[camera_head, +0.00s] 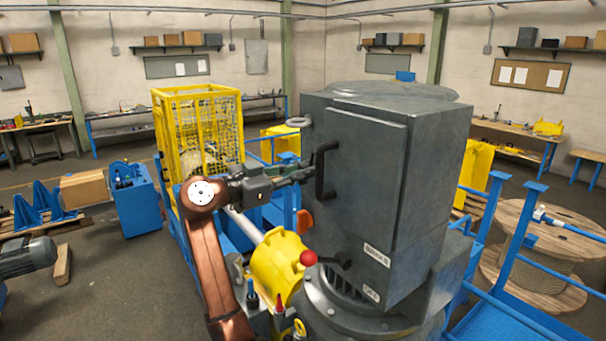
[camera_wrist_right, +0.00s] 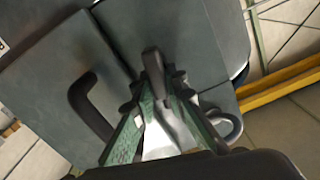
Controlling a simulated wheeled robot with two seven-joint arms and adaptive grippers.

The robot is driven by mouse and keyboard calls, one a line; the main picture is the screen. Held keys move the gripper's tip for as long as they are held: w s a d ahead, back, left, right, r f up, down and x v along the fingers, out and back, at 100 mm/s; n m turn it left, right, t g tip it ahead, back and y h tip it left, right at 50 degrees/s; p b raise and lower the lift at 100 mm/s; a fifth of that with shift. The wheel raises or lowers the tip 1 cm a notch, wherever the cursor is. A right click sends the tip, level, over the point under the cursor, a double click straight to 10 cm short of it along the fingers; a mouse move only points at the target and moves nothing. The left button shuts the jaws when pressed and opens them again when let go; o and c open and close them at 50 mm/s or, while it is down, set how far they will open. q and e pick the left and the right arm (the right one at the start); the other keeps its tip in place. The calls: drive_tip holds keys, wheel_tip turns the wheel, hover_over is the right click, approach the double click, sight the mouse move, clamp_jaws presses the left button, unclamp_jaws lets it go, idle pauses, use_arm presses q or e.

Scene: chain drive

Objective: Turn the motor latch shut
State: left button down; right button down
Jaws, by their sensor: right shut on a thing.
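The motor housing is a tall grey cabinet (camera_head: 365,190) with a door panel and a black bar handle (camera_head: 322,172). My right gripper (camera_head: 303,174) reaches its left edge, beside the handle. In the right wrist view my right gripper (camera_wrist_right: 153,85) has its fingers closed around a dark lever (camera_wrist_right: 151,62), which looks like the motor latch, at the door's edge. The bar handle (camera_wrist_right: 88,108) shows to the left there, apart from the fingers. In the head view the latch is hidden by the gripper and handle. My left gripper is in neither view.
A metal lifting eye (camera_wrist_right: 232,125) sits close to the right of the fingers. Below the gripper in the head view are a yellow guard (camera_head: 277,262), a red ball knob (camera_head: 308,258) and an orange part (camera_head: 304,220). A yellow mesh cage (camera_head: 200,130) stands behind, left.

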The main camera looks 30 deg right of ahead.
drive_tip(key=m, duration=0.1)
drive_tip(key=m+b, duration=0.1)
drive_tip(key=m, duration=0.1)
drive_tip(key=m+b, duration=0.1)
drive_tip(key=shift+s+f+m, duration=0.15)
drive_tip(key=shift+s+m, duration=0.1)
drive_tip(key=shift+m, duration=0.05)
drive_tip(key=m+b, duration=0.1)
drive_tip(key=m, duration=0.2)
drive_tip(key=shift+s+f+m+b, duration=0.15)
drive_tip(key=shift+f+m+b, duration=0.05)
drive_tip(key=shift+m+b, duration=0.2)
drive_tip(key=shift+s+f+m+b, duration=0.15)
drive_tip(key=shift+m+b, duration=0.45)
drive_tip(key=shift+m, duration=1.15)
drive_tip(key=shift+w+f+m+b, duration=0.15)
drive_tip(key=shift+m+b, duration=0.45)
drive_tip(key=shift+m, duration=1.15)
drive_tip(key=shift+s, duration=0.1)
drive_tip(key=c, duration=1.9)
unclamp_jaws()
drive_tip(key=shift+c, duration=0.2)
drive_tip(key=a, duration=1.2)
drive_tip(key=shift+s, duration=0.45)
